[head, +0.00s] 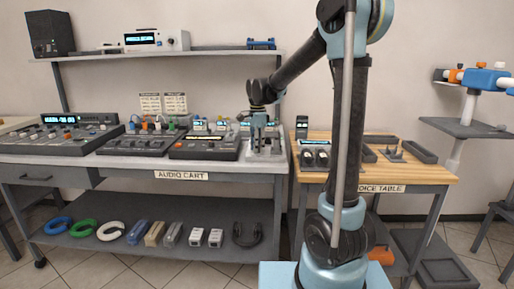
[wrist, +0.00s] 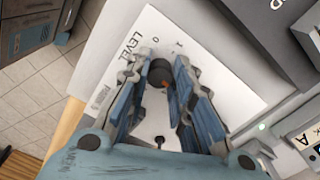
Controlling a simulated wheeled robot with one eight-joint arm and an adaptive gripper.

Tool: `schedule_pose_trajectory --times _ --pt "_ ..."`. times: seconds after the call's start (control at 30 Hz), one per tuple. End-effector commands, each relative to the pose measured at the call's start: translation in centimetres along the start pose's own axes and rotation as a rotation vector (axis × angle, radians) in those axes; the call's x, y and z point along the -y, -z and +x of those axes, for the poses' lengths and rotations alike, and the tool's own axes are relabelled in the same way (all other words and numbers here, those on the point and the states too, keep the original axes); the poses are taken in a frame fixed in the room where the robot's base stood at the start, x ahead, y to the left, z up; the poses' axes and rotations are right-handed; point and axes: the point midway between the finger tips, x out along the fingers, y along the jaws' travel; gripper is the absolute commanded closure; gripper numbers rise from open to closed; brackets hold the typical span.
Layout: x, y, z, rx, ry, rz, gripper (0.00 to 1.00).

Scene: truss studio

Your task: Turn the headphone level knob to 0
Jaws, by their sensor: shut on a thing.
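The headphone level knob (wrist: 160,74) is a small dark round knob with an orange mark, on a white plate (wrist: 208,62) printed "LEVEL" with the marks 0 and 1. The orange mark's exact reading is hard to tell. My gripper (wrist: 161,82) has its blue-grey fingers on both sides of the knob, shut on it. In the head view my gripper (head: 259,123) points down at the right end of the audio cart (head: 150,163). The knob is hidden there by the fingers.
A dark mixer unit (head: 205,147) stands left of my gripper on the cart. The wooden voice table (head: 420,170), with small devices and trays, stands to the right. A shelf (head: 190,53) runs above the cart. Coiled cables and boxes lie on the cart's lower shelf (head: 180,228).

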Motion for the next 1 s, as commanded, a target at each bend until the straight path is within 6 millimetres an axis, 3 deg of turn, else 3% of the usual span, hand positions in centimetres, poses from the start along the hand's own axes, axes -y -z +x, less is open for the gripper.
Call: schedule_pose_trajectory --times 1.0 --pt "0.37 0.13 -0.13 -0.006 0.004 -0.961 1.00"
